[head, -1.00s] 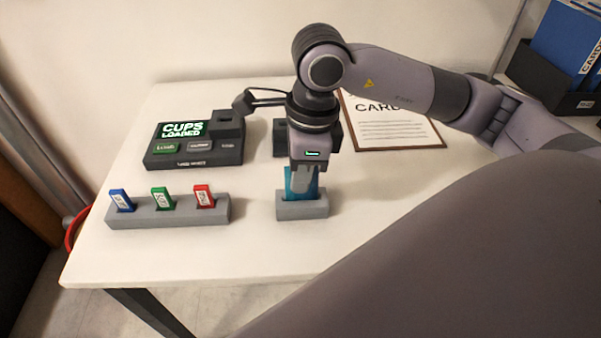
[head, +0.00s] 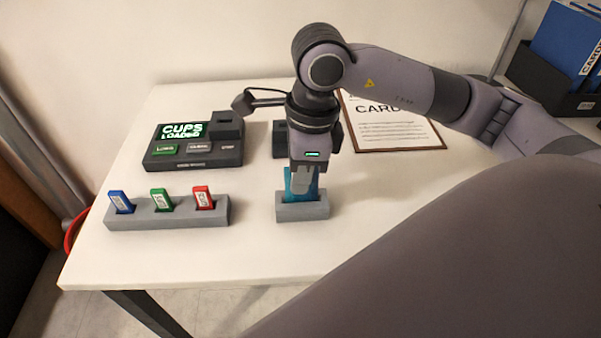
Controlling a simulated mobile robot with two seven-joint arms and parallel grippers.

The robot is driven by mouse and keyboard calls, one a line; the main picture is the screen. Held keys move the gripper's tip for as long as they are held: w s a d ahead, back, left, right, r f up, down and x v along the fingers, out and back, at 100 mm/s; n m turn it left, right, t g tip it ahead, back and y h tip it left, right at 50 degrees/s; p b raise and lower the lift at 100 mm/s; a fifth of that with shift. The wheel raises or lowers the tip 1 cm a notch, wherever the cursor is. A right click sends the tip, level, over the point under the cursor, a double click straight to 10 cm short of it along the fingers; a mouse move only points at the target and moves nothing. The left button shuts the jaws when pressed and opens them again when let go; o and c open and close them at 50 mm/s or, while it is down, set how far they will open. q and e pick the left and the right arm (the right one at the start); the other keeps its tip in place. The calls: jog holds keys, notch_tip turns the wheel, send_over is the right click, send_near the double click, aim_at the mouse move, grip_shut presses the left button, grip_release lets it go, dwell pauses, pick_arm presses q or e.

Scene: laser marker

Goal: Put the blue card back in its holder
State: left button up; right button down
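A light-blue card (head: 290,190) stands upright in the slot of a small grey holder (head: 302,211) near the table's front edge. My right gripper (head: 302,190) points down directly over this holder, with its fingers at the card's upper part. The fingers overlap the card in the picture, and whether they grip it cannot be told. A smaller dark-blue card (head: 121,202) sits in the left slot of a long grey holder (head: 150,222), beside a green card (head: 161,199) and a red card (head: 203,198). My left gripper is not in view.
A dark control box (head: 195,160) with a lit "CUPS LOADED" screen stands behind the long holder. A dark device (head: 280,139) is partly hidden behind my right gripper. A framed sheet (head: 390,130) lies at the back right. The table's front right is hidden by my arm.

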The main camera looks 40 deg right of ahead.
jog(key=shift+f+b, duration=0.95)
dwell(0.3)
jog(key=c, duration=1.2)
grip_release()
jog(key=shift+r, duration=0.15)
jog(key=r, duration=0.2)
jog(key=r+p, duration=0.1)
jog(key=r, duration=0.4)
jog(key=shift+s+d+r+p, duration=0.1)
jog(key=shift+s+d+p, duration=0.1)
jog(key=shift+d+p, duration=0.15)
jog(key=shift+r+p, duration=1.95)
jog(key=shift+r, duration=0.95)
jog(key=shift+f, duration=0.1)
